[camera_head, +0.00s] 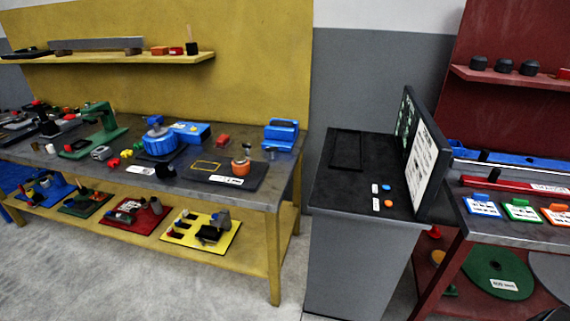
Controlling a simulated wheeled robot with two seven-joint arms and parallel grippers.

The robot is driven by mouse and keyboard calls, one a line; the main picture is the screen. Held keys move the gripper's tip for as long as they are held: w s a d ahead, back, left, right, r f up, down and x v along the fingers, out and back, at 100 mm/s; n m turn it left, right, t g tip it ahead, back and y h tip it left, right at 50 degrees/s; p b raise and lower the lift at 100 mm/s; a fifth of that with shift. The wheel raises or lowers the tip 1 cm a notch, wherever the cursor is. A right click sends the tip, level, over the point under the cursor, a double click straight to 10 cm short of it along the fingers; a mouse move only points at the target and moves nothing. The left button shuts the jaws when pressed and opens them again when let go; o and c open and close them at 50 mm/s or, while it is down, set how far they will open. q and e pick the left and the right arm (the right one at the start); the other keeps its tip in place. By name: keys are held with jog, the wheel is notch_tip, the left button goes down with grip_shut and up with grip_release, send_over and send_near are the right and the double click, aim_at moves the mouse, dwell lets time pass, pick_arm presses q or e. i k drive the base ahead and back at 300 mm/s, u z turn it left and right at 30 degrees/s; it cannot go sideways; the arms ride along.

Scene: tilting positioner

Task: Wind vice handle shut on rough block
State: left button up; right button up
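A blue machine (159,141) with a round body stands on a dark plate on the left bench; it may be the positioner. A blue box-shaped part (190,131) sits just behind and to its right. Another blue piece (281,134), which could be a vice, stands at the bench's right end. I cannot make out a vice handle or how far any jaws are open. A small grey piece (101,153) lies left of the round blue machine; I cannot tell whether it is the rough block. Neither of my grippers is in view.
The left bench (262,190) has a yellow lower shelf with coloured trays. A green press (100,128) and an orange-topped item (240,167) stand on it. A grey cabinet (360,255) with an upright board is in the middle. A red bench is right. Floor between bench and cabinet is clear.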

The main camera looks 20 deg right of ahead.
aim_at(271, 148)
jog(key=z, duration=0.45)
jog(key=k, duration=0.1)
jog(key=u, duration=1.3)
jog(key=i, duration=0.7)
